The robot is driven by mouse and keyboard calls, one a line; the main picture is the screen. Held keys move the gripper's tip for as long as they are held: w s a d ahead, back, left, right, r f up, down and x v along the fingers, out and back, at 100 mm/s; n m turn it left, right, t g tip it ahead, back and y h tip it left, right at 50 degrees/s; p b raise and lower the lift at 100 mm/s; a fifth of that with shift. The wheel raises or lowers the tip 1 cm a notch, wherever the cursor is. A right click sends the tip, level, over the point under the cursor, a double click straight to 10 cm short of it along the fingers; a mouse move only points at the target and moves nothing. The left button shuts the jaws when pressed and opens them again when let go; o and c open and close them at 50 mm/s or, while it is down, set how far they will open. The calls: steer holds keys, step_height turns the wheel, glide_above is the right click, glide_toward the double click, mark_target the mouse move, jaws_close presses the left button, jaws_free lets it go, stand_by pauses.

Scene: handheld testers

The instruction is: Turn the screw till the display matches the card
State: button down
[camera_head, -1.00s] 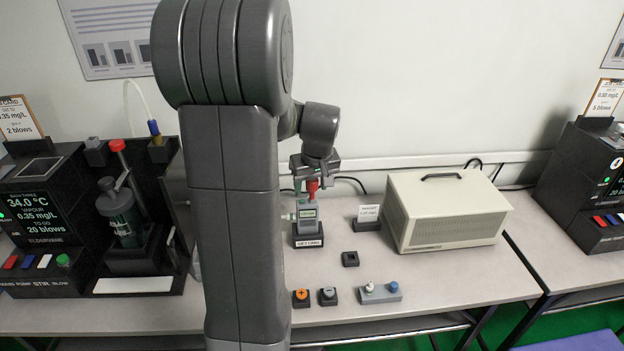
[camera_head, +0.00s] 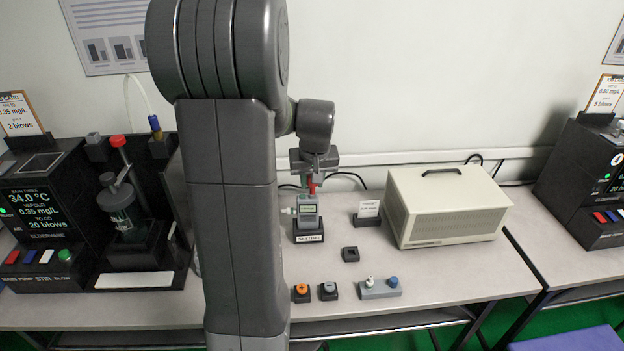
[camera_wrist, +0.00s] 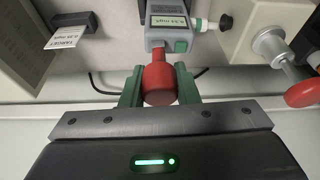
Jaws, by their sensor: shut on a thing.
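The grey handheld tester (camera_head: 307,213) stands upright in a dark labelled holder on the bench. Its small lit display shows upside down in the wrist view (camera_wrist: 168,22); it seems to read about 0.33 mg/L, but the last digit is unclear. A red screw head (camera_wrist: 158,84) stands out of the tester's top. My gripper (camera_wrist: 158,88) is shut on it, a green finger on each side; in the head view my gripper (camera_head: 312,186) points down from above the tester.
A cream box (camera_head: 446,205) stands right of the card. In front lie a small black socket block (camera_head: 350,255), orange (camera_head: 301,292) and grey (camera_head: 328,291) buttons and a grey block with two knobs (camera_head: 380,288). A dark machine with a red-topped pump (camera_head: 120,205) stands left.

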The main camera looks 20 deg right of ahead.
steer(key=shift+m, duration=0.6)
steer(key=shift+h, duration=0.3)
steer(key=shift+m+g+h+b, duration=0.3)
steer(key=shift+m+h, duration=0.1)
steer(key=shift+m, duration=1.3)
steer(key=shift+d, duration=0.1)
steer(key=m+b, duration=0.1)
steer(key=m, duration=0.2)
steer(key=shift+f+g+h, duration=0.1)
steer(key=shift+g+h, duration=0.2)
steer(key=c, duration=1)
jaws_free()
steer(key=shift+c, duration=0.2)
steer(key=shift+s, duration=0.1)
steer(key=shift+r, duration=0.2)
